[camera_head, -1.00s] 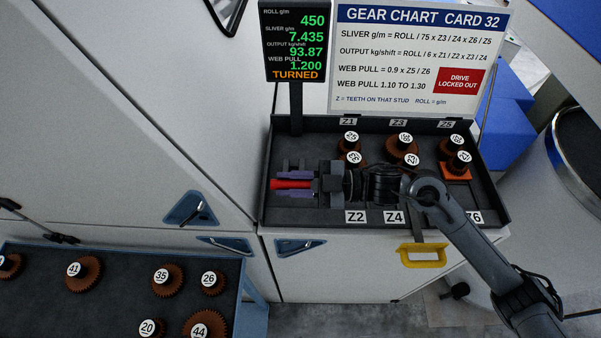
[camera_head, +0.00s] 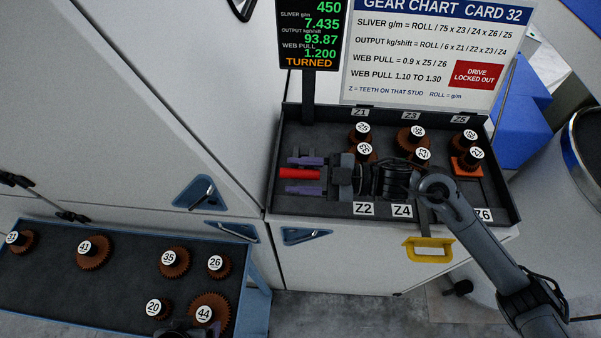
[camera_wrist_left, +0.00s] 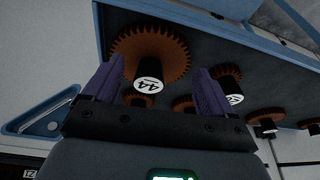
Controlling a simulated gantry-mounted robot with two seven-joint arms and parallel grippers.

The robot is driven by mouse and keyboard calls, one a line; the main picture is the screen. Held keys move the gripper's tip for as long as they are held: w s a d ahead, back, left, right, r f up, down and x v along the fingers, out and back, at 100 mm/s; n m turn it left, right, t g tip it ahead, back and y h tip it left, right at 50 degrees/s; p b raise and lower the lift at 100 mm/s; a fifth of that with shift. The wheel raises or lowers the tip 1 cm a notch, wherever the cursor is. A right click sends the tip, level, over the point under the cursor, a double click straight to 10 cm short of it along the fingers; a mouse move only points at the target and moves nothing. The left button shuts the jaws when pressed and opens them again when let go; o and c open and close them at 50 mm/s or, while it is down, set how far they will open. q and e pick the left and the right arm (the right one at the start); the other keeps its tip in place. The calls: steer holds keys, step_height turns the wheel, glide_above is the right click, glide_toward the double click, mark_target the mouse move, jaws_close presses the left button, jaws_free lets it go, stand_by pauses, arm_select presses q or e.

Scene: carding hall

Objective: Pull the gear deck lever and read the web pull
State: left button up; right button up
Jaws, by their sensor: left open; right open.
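My right gripper (camera_head: 304,174) is open above the left part of the gear deck (camera_head: 325,202), its purple fingers on either side of a red handle (camera_head: 299,173), with small gaps showing. I cannot tell whether this or the yellow handle (camera_head: 430,256) on the deck's front is the lever. The display (camera_head: 310,35) shows web pull 1.200 and "TURNED". My left gripper (camera_wrist_left: 155,90) is open and empty, its purple fingers near gear 44 (camera_wrist_left: 160,52). Gear 44 also shows in the head view (camera_head: 209,308). My right wrist hides part of the deck.
The gear chart card (camera_head: 425,50) gives web pull 1.10 to 1.30. Several gears stand on the deck's studs, one on an orange square (camera_head: 467,169). A blue-framed gear tray (camera_head: 125,280) holds several brown gears at lower left. A round drum (camera_head: 585,160) stands at right.

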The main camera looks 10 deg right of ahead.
arm_select(q)
steer(key=shift+a+f, duration=0.1)
steer(key=shift+f, duration=0.05)
arm_select(e)
steer(key=shift+s+d, duration=0.15)
steer(key=shift+d, duration=0.4)
arm_select(q)
steer(key=shift+f+b, duration=0.85)
steer(key=shift+b, duration=0.1)
arm_select(e)
steer(key=v, duration=0.8)
steer(key=shift+s+d+f, duration=0.15)
steer(key=shift+s+d, duration=0.05)
steer(key=shift+d, duration=0.2)
arm_select(q)
steer(key=shift+d, duration=0.2)
arm_select(e)
steer(key=shift+s+d, duration=0.1)
steer(key=shift+d, duration=0.3)
arm_select(q)
steer(key=shift+a, duration=0.15)
arm_select(e)
steer(key=shift+s, duration=0.1)
